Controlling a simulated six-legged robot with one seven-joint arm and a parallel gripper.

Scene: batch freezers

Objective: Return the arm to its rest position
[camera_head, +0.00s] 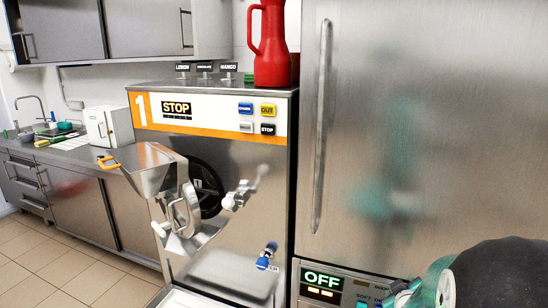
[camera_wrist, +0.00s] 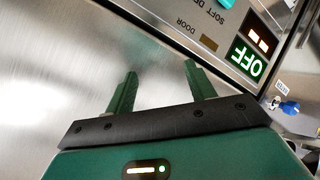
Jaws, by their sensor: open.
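In the wrist view my gripper (camera_wrist: 160,88) is open and empty, its two green fingers apart in front of a steel cabinet face. The cabinet's control panel (camera_wrist: 225,42), with a green OFF display, shows upside down just beyond the fingers. In the head view part of my arm (camera_head: 490,275), dark and green, fills the lower right corner, close to the cabinet's OFF panel (camera_head: 322,280). My fingers are not clearly seen there. Whether they touch the cabinet cannot be told.
A tall steel cabinet door (camera_head: 430,120) with a vertical handle (camera_head: 322,125) stands at the right. Left of it is a batch freezer (camera_head: 225,170) with a projecting hopper (camera_head: 150,168) and a red jug (camera_head: 270,45) on top. A counter and tiled floor (camera_head: 60,270) lie farther left.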

